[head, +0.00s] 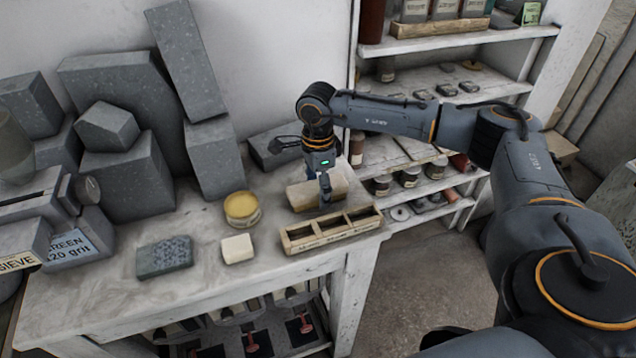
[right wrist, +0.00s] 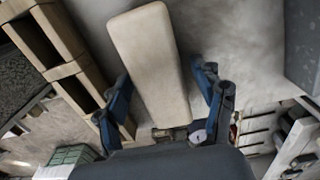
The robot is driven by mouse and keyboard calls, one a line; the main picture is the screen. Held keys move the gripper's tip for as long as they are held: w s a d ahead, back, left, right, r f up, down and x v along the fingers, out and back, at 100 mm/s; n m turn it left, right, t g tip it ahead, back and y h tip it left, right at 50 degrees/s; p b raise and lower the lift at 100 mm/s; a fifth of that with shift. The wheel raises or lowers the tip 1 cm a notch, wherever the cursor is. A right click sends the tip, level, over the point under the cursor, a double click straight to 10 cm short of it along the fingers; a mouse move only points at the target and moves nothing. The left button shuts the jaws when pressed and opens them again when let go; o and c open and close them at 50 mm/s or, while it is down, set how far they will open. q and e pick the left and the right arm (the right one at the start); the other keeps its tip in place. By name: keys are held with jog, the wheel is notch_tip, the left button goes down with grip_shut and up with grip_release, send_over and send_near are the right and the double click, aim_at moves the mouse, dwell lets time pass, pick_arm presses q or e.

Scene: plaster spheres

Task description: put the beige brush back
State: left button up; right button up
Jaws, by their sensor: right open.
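The beige brush, a long block with rounded corners (head: 342,184), lies on the worktop behind a wooden tray with compartments (head: 290,247). No bristles show. My right gripper (head: 325,198) points down over the brush. In the right wrist view the brush (right wrist: 150,55) lies between the two spread fingers of the gripper (right wrist: 161,82), and it reaches past their tips. The fingers are open. I cannot tell whether they touch its sides. In the head view the gripper hides part of the brush. My left gripper is not in view.
A yellow round tin (head: 241,208), a cream block (head: 238,249) and a speckled grey block (head: 165,257) stand left of the tray. Large grey stone blocks (head: 130,175) crowd the worktop's back left. Shelves with jars (head: 410,178) stand at the right.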

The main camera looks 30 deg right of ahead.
aim_at(318, 186)
jog(key=shift+r, duration=0.35)
notch_tip(318, 186, up, 12)
jog(key=b, duration=0.4)
jog(key=shift+f, duration=0.15)
jog(key=shift+f, duration=0.1)
